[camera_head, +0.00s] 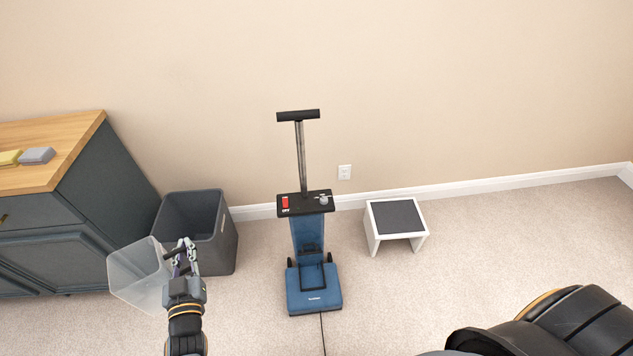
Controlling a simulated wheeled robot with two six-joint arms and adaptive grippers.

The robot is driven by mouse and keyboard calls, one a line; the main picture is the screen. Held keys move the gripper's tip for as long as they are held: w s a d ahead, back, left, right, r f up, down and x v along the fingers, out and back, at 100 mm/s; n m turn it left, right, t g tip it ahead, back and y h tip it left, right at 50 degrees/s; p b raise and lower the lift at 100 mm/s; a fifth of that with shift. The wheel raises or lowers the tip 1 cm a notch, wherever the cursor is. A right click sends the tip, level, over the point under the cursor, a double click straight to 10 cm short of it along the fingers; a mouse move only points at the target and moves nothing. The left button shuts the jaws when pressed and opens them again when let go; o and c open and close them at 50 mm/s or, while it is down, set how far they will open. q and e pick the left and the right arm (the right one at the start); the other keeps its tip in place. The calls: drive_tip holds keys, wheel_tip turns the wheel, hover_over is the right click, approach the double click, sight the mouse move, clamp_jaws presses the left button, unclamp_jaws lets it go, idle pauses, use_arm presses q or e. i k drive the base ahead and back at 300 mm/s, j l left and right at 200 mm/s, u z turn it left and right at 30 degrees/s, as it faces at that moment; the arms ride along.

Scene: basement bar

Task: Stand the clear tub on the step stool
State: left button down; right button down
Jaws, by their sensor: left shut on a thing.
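The clear tub (137,274) is a see-through, open-topped container at the lower left, tilted in the air in front of the grey bin. My left gripper (182,254) is shut on the tub's right side. The step stool (374,236) is white with a dark grey top and stands on the carpet right of centre, close to the wall. Its top is bare. The tub and left gripper are well to the left of the stool. My right gripper is not in view.
A blue upright vacuum cleaner (314,288) stands between the tub and the stool, its cord running toward me. A dark grey bin (222,250) stands beside a dark cabinet (105,190) with a wooden top. Carpet in front of the stool is clear.

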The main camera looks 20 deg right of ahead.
sight(396, 216)
drive_tip(key=i+l+u, duration=0.2)
drive_tip(key=l, duration=0.5)
drive_tip(key=l+u, duration=0.2)
drive_tip(key=l, duration=0.55)
drive_tip(key=l+z, duration=0.1)
drive_tip(key=z, duration=0.35)
drive_tip(key=l+z, duration=0.1)
drive_tip(key=z, duration=0.35)
drive_tip(key=i+l+z, duration=0.1)
drive_tip(key=z, duration=0.35)
drive_tip(key=i+z, duration=0.1)
drive_tip(key=z, duration=0.4)
drive_tip(key=i, duration=0.5)
drive_tip(key=l+z, duration=0.05)
drive_tip(key=l, duration=0.05)
